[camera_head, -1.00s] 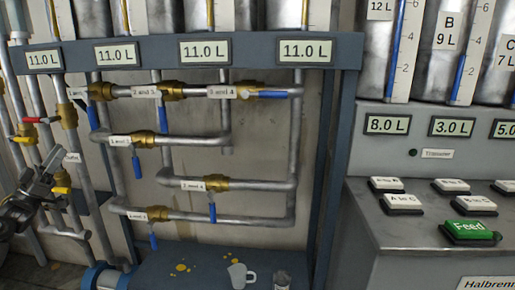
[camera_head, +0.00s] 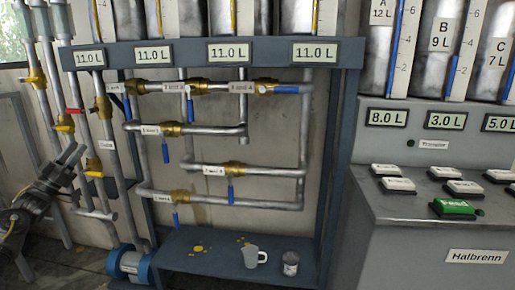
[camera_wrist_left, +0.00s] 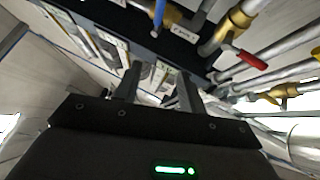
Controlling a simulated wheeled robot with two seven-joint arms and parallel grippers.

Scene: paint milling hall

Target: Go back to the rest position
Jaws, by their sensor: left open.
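My left gripper (camera_head: 73,157) is at the left edge of the head view, raised in front of the left pipes. In the left wrist view its two fingers (camera_wrist_left: 158,90) stand apart with nothing between them. It does not appear to touch any pipe or valve, though depth is hard to judge. My right gripper is in neither view.
A pipe rack with several blue-handled valves (camera_head: 190,169) fills the middle. Valves with red (camera_head: 74,111) and yellow handles are near my left arm. A cup (camera_head: 250,257) and a can (camera_head: 290,263) stand on the low blue shelf (camera_head: 200,262). A grey console (camera_head: 400,240) with a green Feed button (camera_head: 455,207) is right.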

